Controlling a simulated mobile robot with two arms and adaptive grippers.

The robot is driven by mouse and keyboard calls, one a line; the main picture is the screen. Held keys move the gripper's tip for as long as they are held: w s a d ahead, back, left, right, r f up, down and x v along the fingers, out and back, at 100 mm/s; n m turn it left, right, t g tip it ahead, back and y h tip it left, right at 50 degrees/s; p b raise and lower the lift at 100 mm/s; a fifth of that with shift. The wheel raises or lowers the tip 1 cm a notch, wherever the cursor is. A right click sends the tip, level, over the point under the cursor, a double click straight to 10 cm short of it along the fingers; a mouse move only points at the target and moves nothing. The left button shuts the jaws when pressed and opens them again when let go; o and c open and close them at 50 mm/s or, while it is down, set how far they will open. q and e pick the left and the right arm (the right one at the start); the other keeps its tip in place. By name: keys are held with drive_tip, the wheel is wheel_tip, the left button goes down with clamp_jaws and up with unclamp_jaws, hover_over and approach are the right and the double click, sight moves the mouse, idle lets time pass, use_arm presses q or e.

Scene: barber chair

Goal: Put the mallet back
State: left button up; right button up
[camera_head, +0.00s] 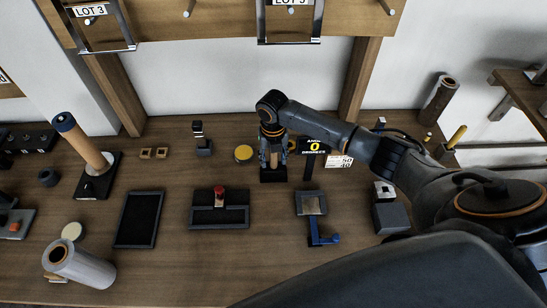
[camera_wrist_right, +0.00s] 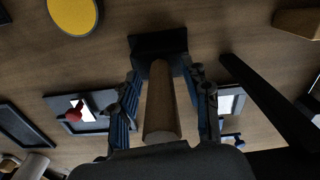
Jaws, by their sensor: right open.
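My right gripper (camera_head: 273,160) points down over the middle of the table. In the right wrist view its open fingers (camera_wrist_right: 165,78) stand on either side of a wooden shaft (camera_wrist_right: 161,105), with a gap on both sides. The shaft rises from a black block (camera_wrist_right: 158,44), which also shows under the gripper in the head view (camera_head: 273,175). This looks like the mallet, but I cannot tell whether the black block is its head or a stand. The gripper hides most of the shaft in the head view. My left gripper is not in view.
The wooden table (camera_head: 170,275) holds a thick tilted post (camera_head: 84,143) on a black base, a black tray (camera_head: 139,219), a red-knobbed fixture (camera_head: 219,215), a yellow disc (camera_head: 243,153) and a blue-handled device (camera_head: 314,208). A dark upright with a yellow-lettered sign (camera_head: 314,144) stands right beside the gripper.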

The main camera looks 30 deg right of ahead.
drive_tip(key=shift+r, duration=0.5)
wheel_tip(320, 180, up, 10)
drive_tip(key=b, duration=0.3)
drive_tip(key=shift+r, duration=0.7)
